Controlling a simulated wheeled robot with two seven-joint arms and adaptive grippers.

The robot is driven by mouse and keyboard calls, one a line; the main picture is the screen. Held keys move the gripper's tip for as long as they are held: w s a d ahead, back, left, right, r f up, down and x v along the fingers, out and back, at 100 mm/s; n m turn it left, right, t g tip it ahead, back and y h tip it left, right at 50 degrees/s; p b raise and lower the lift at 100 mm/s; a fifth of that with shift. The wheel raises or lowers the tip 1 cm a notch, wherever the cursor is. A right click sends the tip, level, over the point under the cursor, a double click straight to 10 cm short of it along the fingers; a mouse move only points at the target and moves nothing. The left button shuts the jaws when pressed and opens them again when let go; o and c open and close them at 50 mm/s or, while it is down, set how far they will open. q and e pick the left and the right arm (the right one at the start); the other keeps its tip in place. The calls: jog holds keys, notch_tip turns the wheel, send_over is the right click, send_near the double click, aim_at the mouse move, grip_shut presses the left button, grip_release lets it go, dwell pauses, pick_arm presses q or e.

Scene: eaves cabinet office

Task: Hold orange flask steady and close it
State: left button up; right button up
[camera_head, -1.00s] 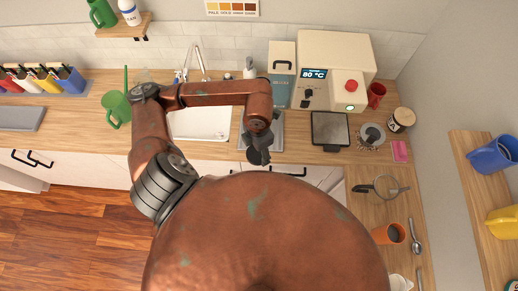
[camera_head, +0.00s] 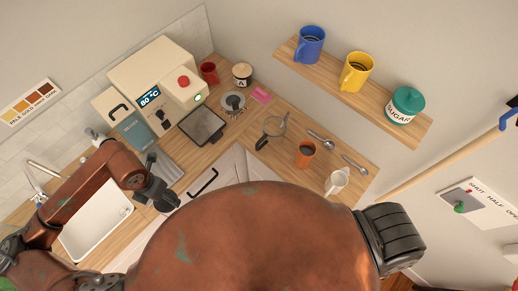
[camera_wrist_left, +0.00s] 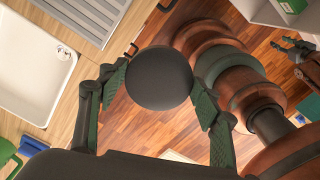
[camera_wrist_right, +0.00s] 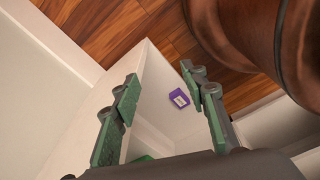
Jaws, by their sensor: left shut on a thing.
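My left gripper (camera_head: 163,197) hangs near the counter's front edge, left of centre in the head view. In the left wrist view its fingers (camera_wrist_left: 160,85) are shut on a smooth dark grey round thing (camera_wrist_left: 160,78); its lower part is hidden. An orange open-topped vessel (camera_head: 305,153) with a dark inside stands on the right-hand counter; I cannot tell whether it is the flask. My right gripper (camera_wrist_right: 160,95) is open and empty in the right wrist view, above a white open compartment. It is outside the head view.
A purple labelled box (camera_wrist_right: 180,98) lies in the white compartment (camera_wrist_right: 155,75). Beside the orange vessel are spoons (camera_head: 321,141), a strainer (camera_head: 274,126) and a white jug (camera_head: 337,181). A machine (camera_head: 160,75) stands behind a dark tray (camera_head: 202,125). The sink (camera_head: 95,222) is at left.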

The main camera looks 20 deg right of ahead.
pick_arm(q)
jog(key=m+b, duration=0.1)
jog(key=m, duration=0.1)
jog(key=w+f+m+b, duration=0.1)
jog(key=m, duration=0.1)
jog(key=shift+d+f+m, duration=0.15)
jog(key=shift+f+m, duration=0.05)
jog(key=shift+m, duration=0.1)
jog(key=w+d+f+m+b, duration=0.1)
jog(key=w+m+b, duration=0.3)
jog(key=m, duration=0.8)
jog(key=w+f+m+b, duration=0.2)
jog(key=w+m+b, duration=0.2)
jog(key=m, duration=0.8)
jog(key=shift+w+d+f+b, duration=0.3)
jog(key=shift+w+d+b, duration=0.1)
jog(key=shift+b, duration=0.3)
pick_arm(e)
notch_tip(320, 180, down, 12)
jog(key=s, duration=0.1)
jog(key=shift+s+a, duration=0.15)
jog(key=shift+s, duration=0.25)
jog(key=shift+s, duration=0.1)
